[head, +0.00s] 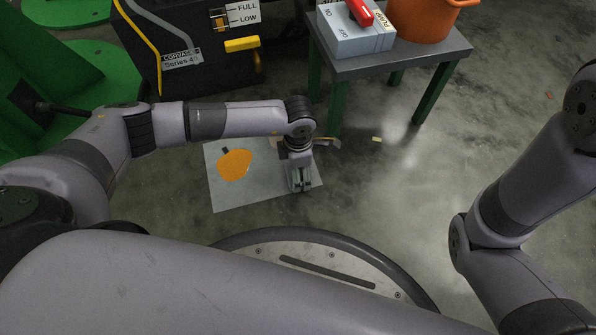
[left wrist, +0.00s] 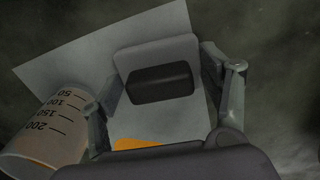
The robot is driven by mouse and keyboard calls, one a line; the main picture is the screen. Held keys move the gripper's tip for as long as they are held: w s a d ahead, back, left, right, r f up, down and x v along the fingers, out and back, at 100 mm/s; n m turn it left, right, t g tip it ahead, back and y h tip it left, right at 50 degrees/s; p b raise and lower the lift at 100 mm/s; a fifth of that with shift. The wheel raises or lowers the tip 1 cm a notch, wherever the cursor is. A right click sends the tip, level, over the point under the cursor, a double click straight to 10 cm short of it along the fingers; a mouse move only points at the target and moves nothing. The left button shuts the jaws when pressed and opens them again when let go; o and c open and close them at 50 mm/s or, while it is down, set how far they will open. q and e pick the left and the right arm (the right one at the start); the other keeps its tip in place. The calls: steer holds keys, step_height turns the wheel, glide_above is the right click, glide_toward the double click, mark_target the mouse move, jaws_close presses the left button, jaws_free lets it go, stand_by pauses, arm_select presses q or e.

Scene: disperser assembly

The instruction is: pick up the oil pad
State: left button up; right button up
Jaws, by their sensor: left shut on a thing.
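The oil pad (left wrist: 154,76), as I take it, is a rounded grey block with a dark rectangular face between the fingers of my left gripper in the left wrist view. My left gripper (head: 302,188) is shut on it and points down over the right part of a pale sheet (head: 228,196) on the floor. The gripper largely hides the pad in the head view. The sheet also shows behind the pad in the left wrist view (left wrist: 85,62). My right gripper is out of view; only its arm shows at the right.
An orange object (head: 234,165) lies on the sheet. A measuring beaker (left wrist: 42,135) shows at lower left in the wrist view. Behind stands a dark labelled machine (head: 185,60). A green-legged table (head: 430,60) carries a switch box (head: 355,40) and orange bucket (head: 425,18). Floor at right is largely clear.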

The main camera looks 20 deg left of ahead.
arm_select(q)
steer(key=shift+c, duration=1)
steer(key=shift+r, duration=0.1)
